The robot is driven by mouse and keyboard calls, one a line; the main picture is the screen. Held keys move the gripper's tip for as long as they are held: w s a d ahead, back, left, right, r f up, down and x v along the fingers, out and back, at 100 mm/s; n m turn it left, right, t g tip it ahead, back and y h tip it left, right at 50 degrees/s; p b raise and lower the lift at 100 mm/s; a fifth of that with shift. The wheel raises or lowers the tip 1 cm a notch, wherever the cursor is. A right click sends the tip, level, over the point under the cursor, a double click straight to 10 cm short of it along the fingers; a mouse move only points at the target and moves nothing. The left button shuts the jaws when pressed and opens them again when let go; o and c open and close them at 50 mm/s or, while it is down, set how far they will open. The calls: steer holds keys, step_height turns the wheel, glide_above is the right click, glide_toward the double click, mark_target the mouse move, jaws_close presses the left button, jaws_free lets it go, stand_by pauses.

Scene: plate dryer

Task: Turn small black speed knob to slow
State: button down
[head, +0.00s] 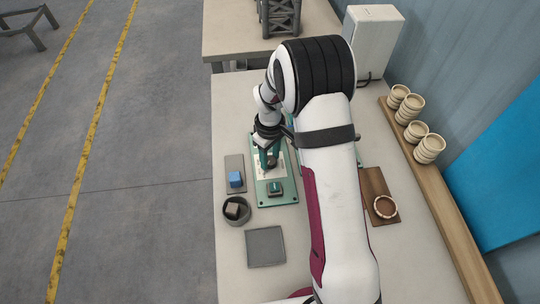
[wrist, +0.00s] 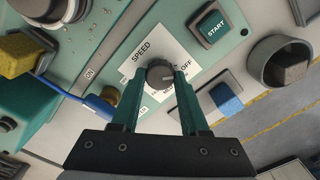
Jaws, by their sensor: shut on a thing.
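The small black speed knob (wrist: 159,75) sits on a white label (wrist: 178,52) marked SPEED on the green panel. A pale pointer line on it aims roughly toward the right of the wrist view; the small position words are partly covered and too small to read surely. My gripper (wrist: 161,78) is shut on the knob, with one green finger on each side. In the head view my gripper (head: 268,160) stands over the green panel (head: 264,198) and hides the knob there.
A START button (wrist: 213,29) and a larger dial (wrist: 48,8) flank the label. A blue block (head: 236,179), a grey cup (head: 237,219) and a grey plate (head: 265,248) lie nearby. Cups (head: 417,106) stand on the right shelf. My arm covers the table's middle.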

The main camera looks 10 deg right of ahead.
mark_target(270, 160)
steer(key=m, duration=0.6)
steer(key=shift+m, duration=0.3)
steer(key=shift+w, duration=0.1)
stand_by(0.4)
steer(key=shift+c, duration=2)
jaws_free()
step_height(270, 160, up, 16)
steer(key=shift+f, duration=0.1)
